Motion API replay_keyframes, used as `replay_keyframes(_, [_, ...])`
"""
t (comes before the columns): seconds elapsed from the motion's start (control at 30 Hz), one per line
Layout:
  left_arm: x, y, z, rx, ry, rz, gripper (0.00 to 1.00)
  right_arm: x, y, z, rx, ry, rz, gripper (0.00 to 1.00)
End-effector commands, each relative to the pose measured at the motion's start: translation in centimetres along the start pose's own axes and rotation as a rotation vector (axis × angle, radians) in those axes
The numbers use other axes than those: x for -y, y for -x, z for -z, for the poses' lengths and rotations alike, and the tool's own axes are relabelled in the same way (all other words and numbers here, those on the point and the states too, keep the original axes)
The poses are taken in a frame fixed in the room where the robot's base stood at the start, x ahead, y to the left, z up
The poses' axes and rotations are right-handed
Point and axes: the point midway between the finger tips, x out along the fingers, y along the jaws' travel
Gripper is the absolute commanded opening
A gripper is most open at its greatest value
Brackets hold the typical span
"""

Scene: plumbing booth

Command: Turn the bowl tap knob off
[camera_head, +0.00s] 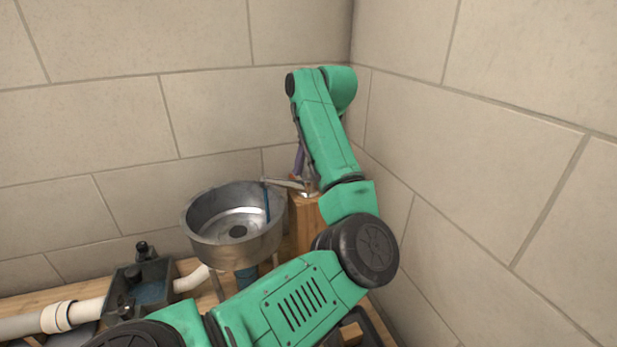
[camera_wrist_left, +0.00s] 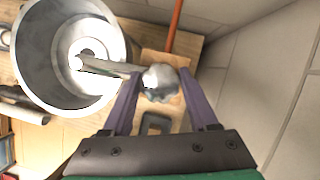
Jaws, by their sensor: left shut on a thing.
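The tap knob (camera_wrist_left: 160,82) is a grey, lobed knob on top of a wooden post (camera_head: 303,228). The tap spout (camera_wrist_left: 108,67) runs from it over the metal bowl (camera_head: 190,222); the spout also shows in the head view (camera_head: 283,183). A thin blue stream (camera_head: 267,204) hangs from the spout end down into the bowl. My left gripper (camera_wrist_left: 161,77) has its purple fingers on either side of the knob and is shut on it. In the head view my left arm hides much of the knob and gripper. My right gripper is not in view.
Tiled walls meet in a corner close behind and to the right of the post. A black box (camera_head: 150,275) and a white pipe (camera_head: 60,318) lie left of the bowl on a wooden top. An orange rod (camera_wrist_left: 174,25) stands beyond the knob.

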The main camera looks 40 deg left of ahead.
Motion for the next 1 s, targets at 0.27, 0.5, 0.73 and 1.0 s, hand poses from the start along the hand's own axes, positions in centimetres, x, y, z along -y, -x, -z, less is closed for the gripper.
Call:
replay_keyframes(0.27, [0.0,-0.5,0.2,0.000,-0.239,0.105,0.04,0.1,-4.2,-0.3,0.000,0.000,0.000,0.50])
replay_keyframes(0.5, [0.0,-0.4,0.2,0.000,-0.450,0.191,0.04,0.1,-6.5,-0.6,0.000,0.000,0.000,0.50])
replay_keyframes(0.73, [-0.1,-0.3,0.1,-0.001,-0.632,0.265,0.04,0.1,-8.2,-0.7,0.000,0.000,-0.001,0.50])
replay_keyframes(1.0, [-0.1,-0.1,0.0,0.000,-0.778,0.324,0.04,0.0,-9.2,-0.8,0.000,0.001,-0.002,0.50])
